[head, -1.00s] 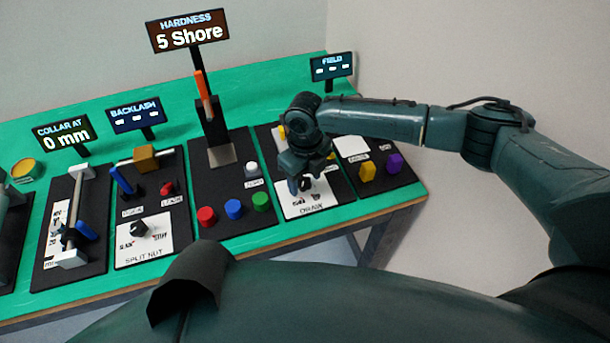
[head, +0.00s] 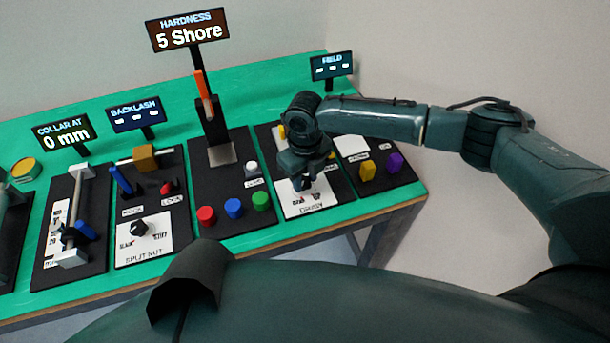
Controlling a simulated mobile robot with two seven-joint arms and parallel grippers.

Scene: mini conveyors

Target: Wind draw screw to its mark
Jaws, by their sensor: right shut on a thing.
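The station with the display reading "COLLAR AT 0 mm" (head: 64,133) has a rod between two light end blocks, a dark collar and a blue handle (head: 86,230). It stands at the left, far from my right gripper. The plate's label is too blurred to read surely. My left gripper is not in view.
The split nut knob (head: 139,228) and the blue backlash lever (head: 122,181) stand between. Red (head: 207,215), blue and green buttons sit just left of my right gripper; yellow (head: 367,170) and purple (head: 396,162) blocks sit to its right. The hardness post (head: 214,130) rises behind.

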